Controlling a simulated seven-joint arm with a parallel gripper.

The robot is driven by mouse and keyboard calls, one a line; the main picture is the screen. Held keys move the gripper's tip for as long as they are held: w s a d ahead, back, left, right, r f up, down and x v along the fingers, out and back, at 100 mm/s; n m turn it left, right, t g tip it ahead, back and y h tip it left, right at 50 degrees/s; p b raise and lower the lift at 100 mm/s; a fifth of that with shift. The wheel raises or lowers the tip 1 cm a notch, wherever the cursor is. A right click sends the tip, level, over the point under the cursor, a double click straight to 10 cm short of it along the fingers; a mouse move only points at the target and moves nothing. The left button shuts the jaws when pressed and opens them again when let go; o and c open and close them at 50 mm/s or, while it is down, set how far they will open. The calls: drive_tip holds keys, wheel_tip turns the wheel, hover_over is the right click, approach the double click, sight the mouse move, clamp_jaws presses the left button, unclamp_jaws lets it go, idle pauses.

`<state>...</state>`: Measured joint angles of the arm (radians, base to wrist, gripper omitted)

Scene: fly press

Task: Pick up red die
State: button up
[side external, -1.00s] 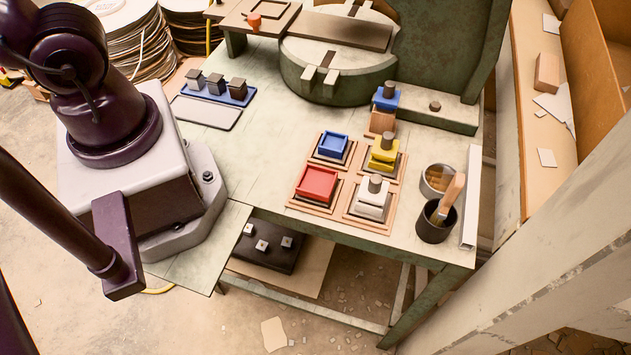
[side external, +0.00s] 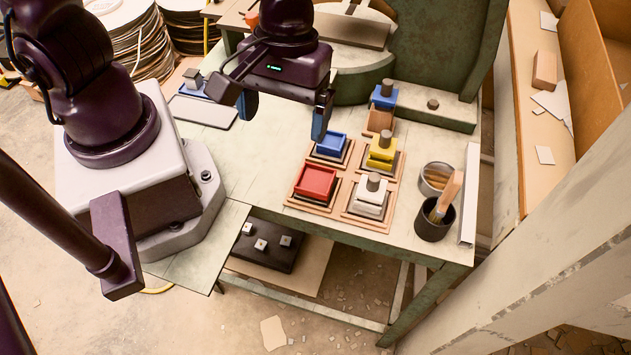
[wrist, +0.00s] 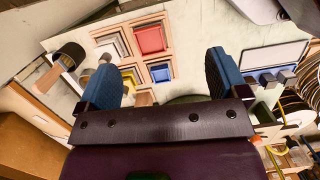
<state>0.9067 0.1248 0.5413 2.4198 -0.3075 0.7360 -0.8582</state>
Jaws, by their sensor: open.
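The red die (side external: 316,183) is a shallow square block with a raised rim. It sits in the front left square of a wooden-framed set on the green bench, and it also shows at the top middle of the wrist view (wrist: 151,39). My gripper (side external: 283,118) is open and empty, with blue fingertips wide apart. It is above the bench, behind and to the left of the red die in the side view. In the wrist view, the red die lies beyond the gap between the fingers (wrist: 162,80), apart from both.
A blue die (side external: 331,144) sits behind the red one. Knobbed yellow (side external: 383,151) and white (side external: 369,197) pieces stand to the right. A dark pot with a brush (side external: 434,222) is near the right edge. The green press (side external: 445,60) rises behind.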

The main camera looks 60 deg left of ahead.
sight(313, 180)
drive_tip(key=w+f+n, duration=0.1)
drive_tip(key=f+n, duration=0.4)
drive_tip(key=n, duration=0.1)
drive_tip(key=w+f+n+t, duration=0.1)
drive_tip(key=f+n, duration=0.5)
drive_tip(key=w+f+n+y, duration=0.1)
drive_tip(key=w+f+n, duration=0.1)
drive_tip(key=f+n, duration=0.4)
drive_tip(key=shift+w+a+f+n+t, duration=0.1)
drive_tip(key=shift+a+f+n+t, duration=0.1)
drive_tip(key=shift+a+n+t, duration=0.15)
drive_tip(key=c, duration=1.2)
drive_tip(key=shift+c, duration=0.2)
drive_tip(key=shift+r, duration=0.1)
